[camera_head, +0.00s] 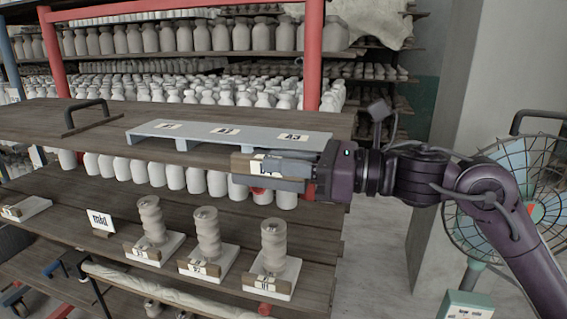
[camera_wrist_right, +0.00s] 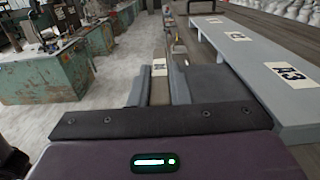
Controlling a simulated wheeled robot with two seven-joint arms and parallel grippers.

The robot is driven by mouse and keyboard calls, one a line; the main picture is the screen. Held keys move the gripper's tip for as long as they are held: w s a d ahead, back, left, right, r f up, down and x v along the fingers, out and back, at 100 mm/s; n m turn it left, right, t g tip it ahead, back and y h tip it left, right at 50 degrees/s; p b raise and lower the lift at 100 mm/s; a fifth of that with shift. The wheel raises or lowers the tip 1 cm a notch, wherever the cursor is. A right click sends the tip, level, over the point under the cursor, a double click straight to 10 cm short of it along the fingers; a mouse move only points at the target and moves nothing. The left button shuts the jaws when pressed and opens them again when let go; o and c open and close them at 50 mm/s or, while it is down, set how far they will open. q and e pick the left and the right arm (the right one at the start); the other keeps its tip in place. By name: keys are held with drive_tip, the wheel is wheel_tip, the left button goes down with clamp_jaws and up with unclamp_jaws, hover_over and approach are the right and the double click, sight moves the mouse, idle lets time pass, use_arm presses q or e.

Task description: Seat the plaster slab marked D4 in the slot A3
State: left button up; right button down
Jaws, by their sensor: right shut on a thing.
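My right gripper (camera_head: 262,172) is shut on a brown block with a white label that reads D4 (camera_head: 267,167), part of the slab marked D4. In the right wrist view the block (camera_wrist_right: 158,92) is between the fingers, with its label on top. Whether a plaster slab hangs below is hidden. A flat blue-grey board (camera_head: 190,134) lies on the upper shelf with labels A1, A2 and A3 in a row. The A3 label (camera_head: 293,137) is at its right end. The gripper is in front of and a little below that end, apart from it. My left gripper is out of view.
Three ridged clay columns stand on white slabs (camera_head: 205,268) with brown labelled blocks on the lower shelf. A black handle (camera_head: 86,116) stands left of the board. White bottles crowd the shelves. A red post (camera_head: 314,60) rises behind the board. A fan (camera_head: 520,210) stands at right.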

sight(297, 146)
drive_tip(key=shift+w+d+r+p, duration=0.15)
drive_tip(key=shift+w+d, duration=0.25)
drive_tip(key=shift+w, duration=0.75)
drive_tip(key=shift+w+d+f+p, duration=0.15)
drive_tip(key=shift+w+d, duration=0.2)
drive_tip(key=shift+w, duration=0.75)
drive_tip(key=shift+w+d+r+p, duration=0.1)
drive_tip(key=shift+w+d+p, duration=0.1)
drive_tip(key=shift+w, duration=0.45)
drive_tip(key=shift+w+d+p, duration=0.1)
drive_tip(key=shift+w+d, duration=0.1)
drive_tip(key=shift+w, duration=0.45)
drive_tip(key=c, duration=1.3)
unclamp_jaws()
drive_tip(key=shift+f, duration=0.2)
drive_tip(key=b+v, duration=0.2)
drive_tip(key=v, duration=0.5)
drive_tip(key=shift+b, duration=0.35)
drive_tip(key=shift+s+d+r, duration=0.15)
drive_tip(key=shift+d+r, duration=0.05)
drive_tip(key=shift+d, duration=0.2)
